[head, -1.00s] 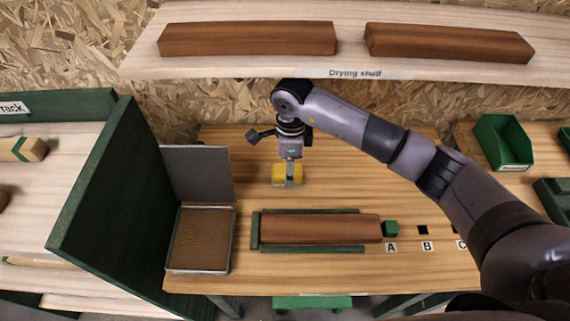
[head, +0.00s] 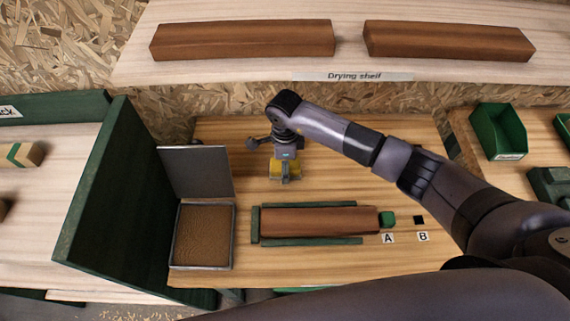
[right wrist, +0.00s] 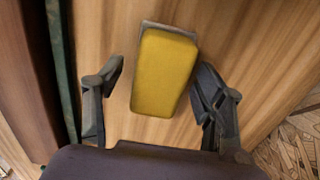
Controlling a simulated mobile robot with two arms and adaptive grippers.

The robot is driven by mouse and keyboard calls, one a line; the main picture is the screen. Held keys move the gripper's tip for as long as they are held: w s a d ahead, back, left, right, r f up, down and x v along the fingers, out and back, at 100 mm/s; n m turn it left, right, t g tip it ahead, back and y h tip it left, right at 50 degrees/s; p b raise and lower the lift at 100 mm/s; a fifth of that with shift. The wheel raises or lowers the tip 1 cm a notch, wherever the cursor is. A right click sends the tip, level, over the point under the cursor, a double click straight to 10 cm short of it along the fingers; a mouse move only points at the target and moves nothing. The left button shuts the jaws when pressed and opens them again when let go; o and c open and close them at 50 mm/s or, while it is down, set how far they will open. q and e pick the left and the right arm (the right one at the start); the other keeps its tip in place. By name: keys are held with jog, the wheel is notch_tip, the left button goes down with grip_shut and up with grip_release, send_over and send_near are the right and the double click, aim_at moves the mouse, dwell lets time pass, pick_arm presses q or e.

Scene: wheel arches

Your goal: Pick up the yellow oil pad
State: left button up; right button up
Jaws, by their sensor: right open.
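The yellow oil pad (head: 291,166) lies on the wooden workbench, behind the brown beam, partly hidden by my right gripper in the head view. In the right wrist view the pad (right wrist: 164,72) is a yellow rounded block with a grey edge at its far end. My right gripper (head: 286,178) is over the pad. In the right wrist view its two fingers (right wrist: 160,92) are apart, one on each side of the pad, with gaps between them and it. My left gripper is not in view.
A brown beam (head: 320,221) lies in a green cradle in front of the pad. An open tin (head: 204,238) with a raised lid stands left, beside a tall green panel (head: 105,190). A drying shelf (head: 220,70) with two beams runs above.

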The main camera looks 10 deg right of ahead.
jog(key=shift+c, duration=1.1)
jog(key=c, duration=1)
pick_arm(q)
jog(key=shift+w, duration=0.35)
pick_arm(e)
jog(key=shift+c, duration=0.2)
